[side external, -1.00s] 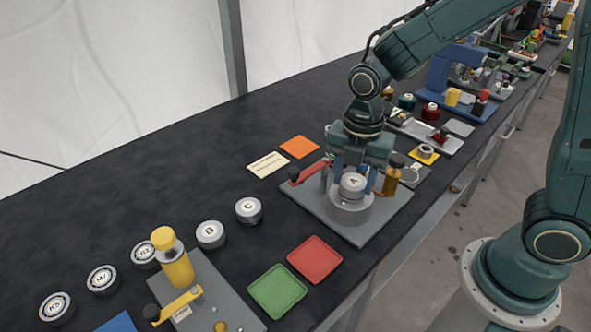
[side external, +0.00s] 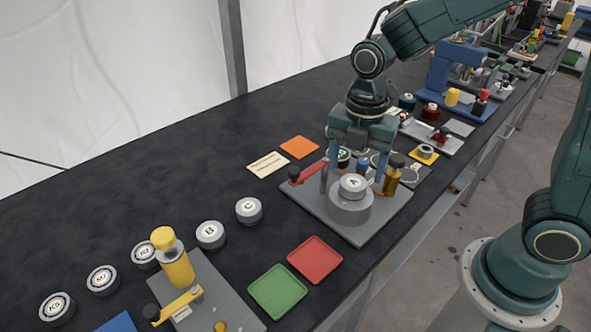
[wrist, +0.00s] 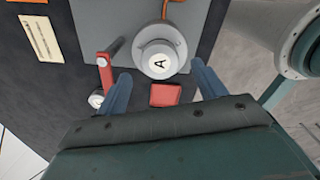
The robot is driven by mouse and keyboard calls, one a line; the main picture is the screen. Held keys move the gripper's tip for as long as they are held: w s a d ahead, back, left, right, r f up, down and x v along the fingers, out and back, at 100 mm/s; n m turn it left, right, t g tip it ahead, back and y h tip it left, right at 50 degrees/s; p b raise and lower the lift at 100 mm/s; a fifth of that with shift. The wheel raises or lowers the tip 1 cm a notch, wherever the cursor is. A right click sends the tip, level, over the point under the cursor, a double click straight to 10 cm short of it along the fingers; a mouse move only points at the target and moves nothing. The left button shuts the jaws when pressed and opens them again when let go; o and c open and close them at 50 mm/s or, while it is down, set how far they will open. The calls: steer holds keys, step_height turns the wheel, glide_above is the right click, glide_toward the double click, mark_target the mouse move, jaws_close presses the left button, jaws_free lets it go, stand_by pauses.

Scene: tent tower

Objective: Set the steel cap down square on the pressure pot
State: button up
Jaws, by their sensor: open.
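The steel cap (side external: 353,186), marked A, sits on top of the grey pressure pot (side external: 349,210) and looks level and centred. The pot stands on a grey base plate (side external: 325,218). In the wrist view the cap (wrist: 158,61) lies inside the pot's rim (wrist: 158,43). My gripper (side external: 359,179) is open and empty, pointing down above and around the cap, with its blue fingers spread apart. In the wrist view the fingers of my gripper (wrist: 163,86) show to either side, clear of the cap.
Red (side external: 315,259) and green (side external: 278,291) trays lie in front. Spare cylinders B (side external: 210,234) and C (side external: 249,210) stand left.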

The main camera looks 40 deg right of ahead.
mark_target(360, 183)
step_height(360, 183, up, 9)
steer(key=shift+f, duration=0.15)
stand_by(0.8)
steer(key=s+d+r+m+t, duration=0.1)
steer(key=s+d+m+t, duration=0.1)
steer(key=s+m, duration=0.4)
steer(key=s+d+r+m+t, duration=0.2)
steer(key=s+m, duration=0.5)
steer(key=m, duration=0.9)
steer(key=shift+s+d+r+t, duration=0.2)
steer(key=shift+s+d+t, duration=0.1)
steer(key=shift+d+t, duration=0.65)
steer(key=shift+d, duration=0.15)
